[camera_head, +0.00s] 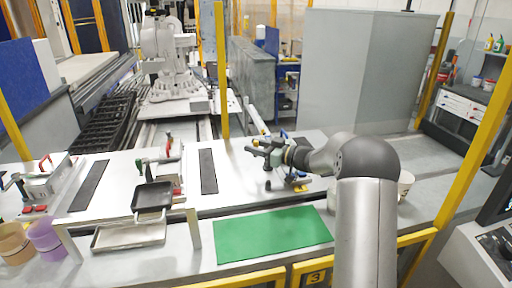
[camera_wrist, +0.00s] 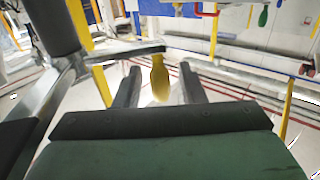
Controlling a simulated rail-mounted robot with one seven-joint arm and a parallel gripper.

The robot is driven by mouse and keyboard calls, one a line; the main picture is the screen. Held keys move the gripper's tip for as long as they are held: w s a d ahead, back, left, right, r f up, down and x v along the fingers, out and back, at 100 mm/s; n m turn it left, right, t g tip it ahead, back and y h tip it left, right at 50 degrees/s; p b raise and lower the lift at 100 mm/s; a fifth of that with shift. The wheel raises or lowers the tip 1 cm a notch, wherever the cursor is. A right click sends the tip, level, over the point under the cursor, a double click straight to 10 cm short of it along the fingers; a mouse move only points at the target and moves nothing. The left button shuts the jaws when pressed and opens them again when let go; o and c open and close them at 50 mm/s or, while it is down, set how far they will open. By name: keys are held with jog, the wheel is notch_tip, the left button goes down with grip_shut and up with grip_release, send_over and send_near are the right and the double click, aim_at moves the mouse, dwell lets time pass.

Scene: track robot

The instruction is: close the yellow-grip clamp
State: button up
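The yellow grip (camera_wrist: 160,78) of the clamp stands upright between the two dark fingers of my gripper (camera_wrist: 159,66) in the wrist view. A gap shows on each side of it, so the fingers are open and not touching it. A dark bar of the clamp (camera_wrist: 122,54) runs left from the grip's top. In the head view my gripper (camera_head: 262,153) is over the right part of the table. The clamp's base (camera_head: 300,184) shows below it with yellow parts; my gripper and arm hide much of the clamp.
A clamp with green and red parts (camera_head: 170,155) stands left, behind a black tray (camera_head: 153,196). Another red-handled clamp (camera_head: 44,170) is at far left. A green mat (camera_head: 270,236) lies in front. A yellow post (camera_head: 221,80) rises behind the table.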

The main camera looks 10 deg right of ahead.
jog(key=b+v, duration=0.2)
jog(key=v, duration=0.5)
jog(key=shift+s+d, duration=0.2)
